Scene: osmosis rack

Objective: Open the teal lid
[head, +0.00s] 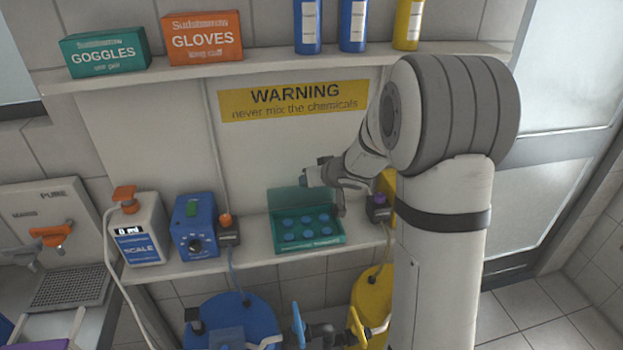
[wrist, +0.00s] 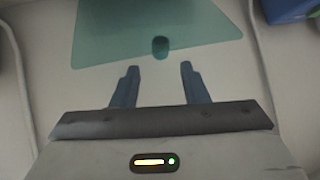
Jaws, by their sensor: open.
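The teal lid (head: 285,200) is a see-through panel standing up at the back of the teal box (head: 334,243) on the lower shelf. The box's inside shows, with several round blue pieces in it. In the wrist view the lid (wrist: 110,35) fills the top middle, with a small dark teal knob (wrist: 160,47) near its edge. My gripper (wrist: 159,68) is open and empty. The knob is just beyond the fingertips, roughly between them and apart from both. In the head view my gripper (head: 308,179) is above the box, near the lid's top; the exact gap is unclear.
A warning sign (head: 293,100) is on the wall behind; a loaded shelf (head: 270,66) runs above.

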